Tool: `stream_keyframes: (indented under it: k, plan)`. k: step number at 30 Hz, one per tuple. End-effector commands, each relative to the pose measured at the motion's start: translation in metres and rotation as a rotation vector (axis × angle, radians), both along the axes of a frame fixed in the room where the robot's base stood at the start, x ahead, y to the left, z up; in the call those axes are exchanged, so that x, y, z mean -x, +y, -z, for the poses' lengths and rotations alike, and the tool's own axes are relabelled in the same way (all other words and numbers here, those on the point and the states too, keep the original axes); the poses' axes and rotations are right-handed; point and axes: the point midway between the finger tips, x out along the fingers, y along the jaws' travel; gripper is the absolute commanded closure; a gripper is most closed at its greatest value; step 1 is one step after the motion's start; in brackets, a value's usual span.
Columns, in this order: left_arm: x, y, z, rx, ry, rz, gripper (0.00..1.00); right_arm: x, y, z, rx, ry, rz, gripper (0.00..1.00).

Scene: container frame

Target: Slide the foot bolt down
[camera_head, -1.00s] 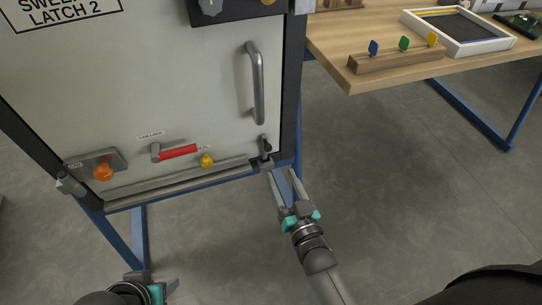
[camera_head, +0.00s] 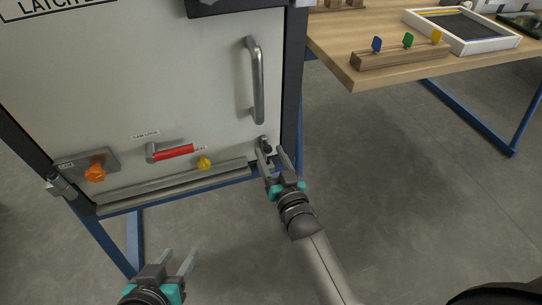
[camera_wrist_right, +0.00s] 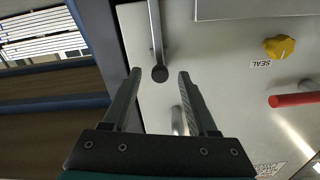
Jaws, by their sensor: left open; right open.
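The foot bolt (camera_head: 264,145) is a small grey rod with a dark round knob at the lower right corner of the pale door. In the right wrist view, which is upside down, the bolt's rod (camera_wrist_right: 155,30) ends in the black knob (camera_wrist_right: 160,73). My right gripper (camera_head: 271,152) is open at the bolt, with its fingers pointing towards the door. In the wrist view the knob appears between the fingertips (camera_wrist_right: 159,76), with gaps on both sides; whether it is within their reach is unclear. My left gripper (camera_head: 180,254) is open and empty, low in front of the door.
The door (camera_head: 120,100) carries a vertical handle (camera_head: 256,80), a red cam-lock lever (camera_head: 172,152), a yellow seal knob (camera_head: 204,163) and an orange knob (camera_head: 95,173). A wooden table (camera_head: 370,80) stands at right. Open floor (camera_head: 400,190) lies below it.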

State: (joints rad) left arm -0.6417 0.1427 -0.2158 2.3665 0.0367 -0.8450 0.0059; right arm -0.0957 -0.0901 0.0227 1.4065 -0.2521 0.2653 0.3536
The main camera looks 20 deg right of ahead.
Motion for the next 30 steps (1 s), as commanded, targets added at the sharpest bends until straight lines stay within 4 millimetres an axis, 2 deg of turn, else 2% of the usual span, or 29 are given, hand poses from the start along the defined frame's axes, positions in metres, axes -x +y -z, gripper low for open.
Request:
stream_keyframes:
  k: [10, 25, 30]
  plan:
    - [-0.0008, -0.0014, -0.0003, 0.005, -0.01, 0.001, 0.5, -0.0014, 0.0, 0.0, 0.0, 0.001, 0.0, 0.41]
    - [-0.0007, -0.0012, 0.0, 0.005, -0.009, 0.001, 0.5, -0.0011, -0.0001, 0.0002, 0.0, 0.001, 0.0, 0.98]
    - [-0.0006, -0.0012, 0.0001, 0.005, -0.009, 0.001, 0.5, -0.0011, -0.0001, 0.0003, 0.0, 0.001, 0.0, 1.0]
